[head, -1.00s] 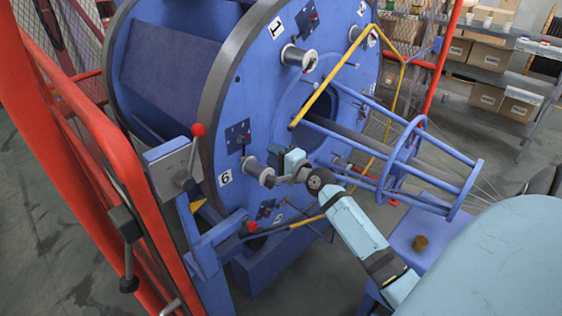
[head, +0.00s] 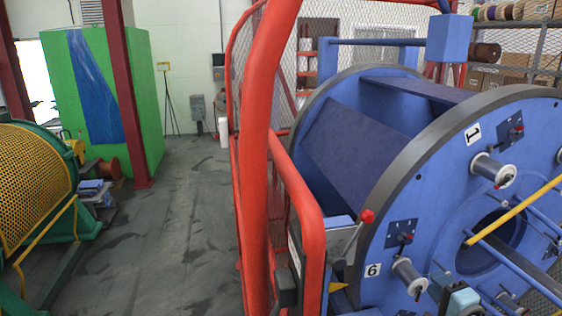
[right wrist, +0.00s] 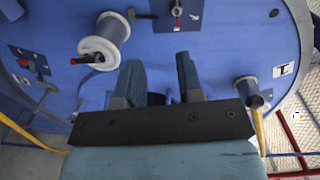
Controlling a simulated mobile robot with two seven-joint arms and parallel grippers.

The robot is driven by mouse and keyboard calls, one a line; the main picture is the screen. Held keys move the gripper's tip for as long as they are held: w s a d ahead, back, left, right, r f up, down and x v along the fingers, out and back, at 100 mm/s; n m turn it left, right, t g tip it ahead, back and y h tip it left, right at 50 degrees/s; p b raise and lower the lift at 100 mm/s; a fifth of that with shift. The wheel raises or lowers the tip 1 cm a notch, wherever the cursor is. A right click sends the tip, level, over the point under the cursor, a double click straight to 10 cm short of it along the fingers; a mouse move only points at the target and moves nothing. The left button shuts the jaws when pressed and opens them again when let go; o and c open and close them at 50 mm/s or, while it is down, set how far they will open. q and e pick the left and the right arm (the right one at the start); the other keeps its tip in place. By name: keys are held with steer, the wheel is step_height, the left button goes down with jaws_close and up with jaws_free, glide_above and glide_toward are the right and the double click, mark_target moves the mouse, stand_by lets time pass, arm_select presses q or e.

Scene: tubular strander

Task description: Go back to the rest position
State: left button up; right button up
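My right gripper (head: 440,284) shows at the bottom right of the head view, in front of the blue strander wheel (head: 400,215) and close to the spool (head: 408,277) by the number 6 plate. In the right wrist view its two fingers (right wrist: 158,70) stand apart with nothing between them, facing the blue wheel face. My left gripper is not in view.
A red guard frame (head: 257,150) with mesh stands left of the wheel. A red-knobbed lever (head: 366,216) sits at the wheel's edge. A yellow bar (head: 515,210) crosses in front of the wheel. The grey floor aisle (head: 185,220) at left is clear, beside a yellow mesh guard (head: 35,175).

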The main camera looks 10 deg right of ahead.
steer(key=s+a+f+n+g+y, duration=0.1)
steer(key=s+a+f+n+g, duration=0.5)
steer(key=s+a+f+n, duration=1.3)
steer(key=s+a+f, duration=0.2)
steer(key=s+a, duration=0.2)
steer(key=a, duration=0.1)
steer(key=shift+s+a+y+p, duration=0.25)
steer(key=shift+s+y+p, duration=0.05)
steer(key=shift+s+p, duration=0.05)
